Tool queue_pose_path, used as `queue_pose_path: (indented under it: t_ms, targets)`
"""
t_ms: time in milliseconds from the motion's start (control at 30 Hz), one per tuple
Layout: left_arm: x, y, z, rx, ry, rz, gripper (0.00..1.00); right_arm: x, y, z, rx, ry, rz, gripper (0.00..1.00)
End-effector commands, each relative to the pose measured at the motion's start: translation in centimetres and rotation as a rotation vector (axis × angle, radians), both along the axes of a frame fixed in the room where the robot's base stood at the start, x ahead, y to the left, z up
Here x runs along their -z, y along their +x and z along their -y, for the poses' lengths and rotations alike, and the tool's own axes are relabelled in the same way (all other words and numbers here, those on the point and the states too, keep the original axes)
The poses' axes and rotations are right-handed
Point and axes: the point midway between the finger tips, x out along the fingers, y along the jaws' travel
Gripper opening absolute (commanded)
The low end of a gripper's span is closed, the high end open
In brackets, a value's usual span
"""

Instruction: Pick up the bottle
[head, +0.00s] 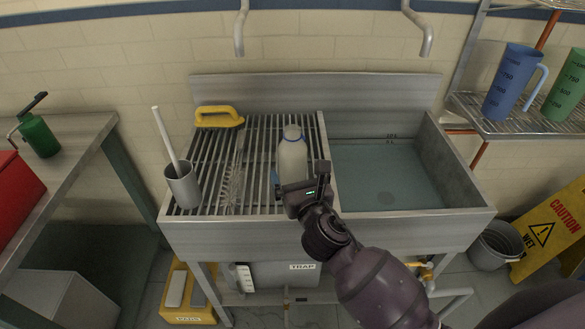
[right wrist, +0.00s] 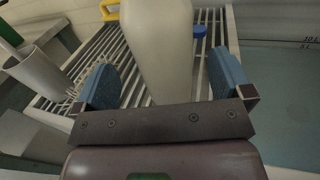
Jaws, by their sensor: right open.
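The bottle (head: 292,155) is pale with a blue neck ring and stands upright on the slatted drainer of the sink unit, close to the divider. My right gripper (head: 299,179) is at the front of the bottle, low on its body. In the right wrist view the bottle (right wrist: 161,45) rises between the two blue fingers of my open right gripper (right wrist: 165,85). Gaps show between the fingers and the bottle's sides. The bottle's lower front is hidden behind my gripper in the head view. My left gripper is not in view.
A grey holder (head: 184,188) with a white-handled brush, a wire brush (head: 234,182) and a yellow brush (head: 219,117) are left of the bottle on the drainer. The water-filled basin (head: 385,180) lies to the right. Two taps (head: 240,35) hang above.

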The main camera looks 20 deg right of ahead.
Motion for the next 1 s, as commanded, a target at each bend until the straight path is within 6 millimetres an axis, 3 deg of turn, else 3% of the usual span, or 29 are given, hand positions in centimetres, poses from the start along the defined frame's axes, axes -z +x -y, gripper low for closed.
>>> queue_pose_path:
  t_ms: [300,667,1000]
  targets:
    - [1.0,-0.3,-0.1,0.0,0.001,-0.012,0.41,0.7,4.0,0.3,0.0,0.001,-0.001,0.98]
    - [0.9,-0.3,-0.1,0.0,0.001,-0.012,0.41,0.7,4.7,0.3,0.0,0.001,-0.001,0.96]
    - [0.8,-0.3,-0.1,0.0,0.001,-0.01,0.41,0.7,4.6,0.3,0.0,0.001,-0.001,0.44]
